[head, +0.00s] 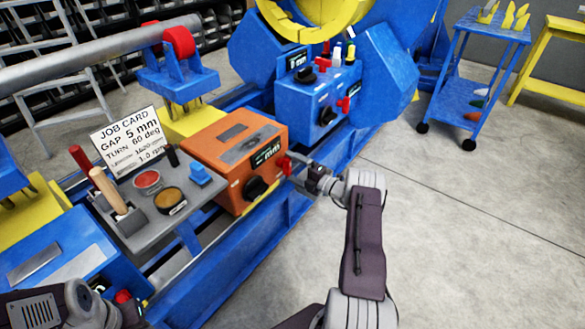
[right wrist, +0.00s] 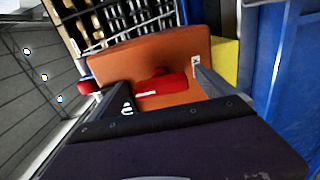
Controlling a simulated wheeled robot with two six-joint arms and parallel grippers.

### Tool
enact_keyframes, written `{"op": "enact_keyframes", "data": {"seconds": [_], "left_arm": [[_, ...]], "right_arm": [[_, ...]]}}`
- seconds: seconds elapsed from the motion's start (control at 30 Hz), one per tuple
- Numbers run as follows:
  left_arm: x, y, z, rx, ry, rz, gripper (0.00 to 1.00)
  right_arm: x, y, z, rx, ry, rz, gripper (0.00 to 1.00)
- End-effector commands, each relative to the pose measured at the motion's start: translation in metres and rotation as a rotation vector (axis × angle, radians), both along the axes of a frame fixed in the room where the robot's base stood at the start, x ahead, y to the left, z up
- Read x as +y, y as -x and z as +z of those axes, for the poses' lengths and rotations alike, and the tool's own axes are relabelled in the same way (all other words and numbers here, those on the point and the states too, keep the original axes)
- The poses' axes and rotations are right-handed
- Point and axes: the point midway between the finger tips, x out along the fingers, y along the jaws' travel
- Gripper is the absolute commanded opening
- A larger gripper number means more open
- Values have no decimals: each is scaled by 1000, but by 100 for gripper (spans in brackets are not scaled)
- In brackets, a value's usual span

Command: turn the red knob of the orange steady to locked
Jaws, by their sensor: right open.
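The orange steady (head: 225,150) is a box on the blue machine bed in the head view. Its red knob (head: 286,165) is on the right side face, beside a black knob on the front. In the right wrist view the red knob (right wrist: 162,86) is a bar lying roughly crosswise on the orange face (right wrist: 150,52), with a white line on its left part. My right gripper (head: 296,168) is open at that face. Its fingers (right wrist: 163,92) stand left and right of the red knob; I cannot tell whether they touch it.
A grey tray (head: 140,234) with a job card (head: 128,142) stands left of the steady. A blue control box (head: 318,100) with its own red knob is behind it. A blue cart (head: 490,32) stands at the back right. The floor on the right is clear.

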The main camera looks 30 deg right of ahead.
Motion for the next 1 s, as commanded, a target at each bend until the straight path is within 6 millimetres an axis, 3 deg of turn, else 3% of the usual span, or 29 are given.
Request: {"op": "enact_keyframes", "data": {"seconds": [0.23,0.43,0.6,1.0], "left_arm": [[0,0,25,0,0,0,36],[0,0,35,0,0,0,36],[0,0,36,0,0,0,36],[0,0,35,0,0,0,36]], "right_arm": [[-19,42,5,3,-3,-5,95],[-32,75,2,2,-2,-4,95],[-35,84,0,1,-2,-1,95],[-34,83,0,0,-1,-1,95]]}}
